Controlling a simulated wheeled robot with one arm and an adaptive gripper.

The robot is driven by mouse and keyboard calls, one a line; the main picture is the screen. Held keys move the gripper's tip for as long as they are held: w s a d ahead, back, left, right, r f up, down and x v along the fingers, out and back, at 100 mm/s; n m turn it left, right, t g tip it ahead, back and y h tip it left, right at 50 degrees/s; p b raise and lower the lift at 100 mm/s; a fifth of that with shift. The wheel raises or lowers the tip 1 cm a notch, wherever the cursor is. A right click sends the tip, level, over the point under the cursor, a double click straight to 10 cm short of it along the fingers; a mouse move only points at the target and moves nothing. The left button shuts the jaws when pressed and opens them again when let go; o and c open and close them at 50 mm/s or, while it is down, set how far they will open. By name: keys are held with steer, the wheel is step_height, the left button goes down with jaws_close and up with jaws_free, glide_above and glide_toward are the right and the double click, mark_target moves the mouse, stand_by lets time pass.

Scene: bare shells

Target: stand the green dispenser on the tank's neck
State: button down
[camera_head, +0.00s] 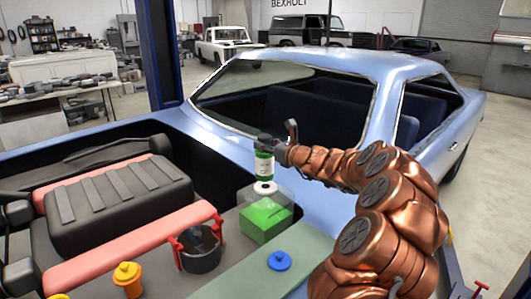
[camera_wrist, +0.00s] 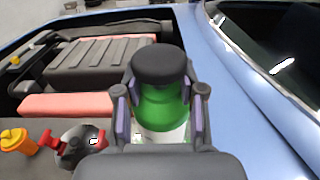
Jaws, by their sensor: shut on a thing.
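The green dispenser (camera_head: 264,162) has a dark cap and a pale label. My gripper (camera_head: 268,146) is shut on it and holds it upright. In the wrist view the dispenser (camera_wrist: 162,105) stands between the two fingers of my gripper (camera_wrist: 158,118). The tank (camera_head: 266,222) is a clear box with green contents and a white ring-shaped neck (camera_head: 265,187) on top. In the head view the dispenser's lower end shows just above the neck; I cannot tell whether they touch. In the wrist view the tank is hidden behind the dispenser and gripper.
A blue cap (camera_head: 279,261) lies on the pale green strip (camera_head: 245,277) in front of the tank. A dark round pot with red clamps (camera_head: 200,249) and an orange knobbed piece (camera_head: 128,279) stand to the left. The blue car body (camera_head: 335,205) rises behind and right.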

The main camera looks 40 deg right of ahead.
mark_target(272, 156)
steer(key=shift+w+d+f+p, duration=0.15)
steer(key=shift+f+p, duration=0.3)
steer(key=shift+f, duration=1.3)
steer(key=c, duration=0.7)
jaws_free()
steer(key=shift+f, duration=0.1)
steer(key=s+b, duration=0.1)
steer(key=s, duration=0.3)
steer(key=s+d, duration=0.1)
steer(key=s, duration=0.3)
steer(key=s+b, duration=0.1)
steer(key=s, duration=0.3)
steer(key=shift+d+r+b, duration=0.35)
steer(key=shift+r, duration=0.05)
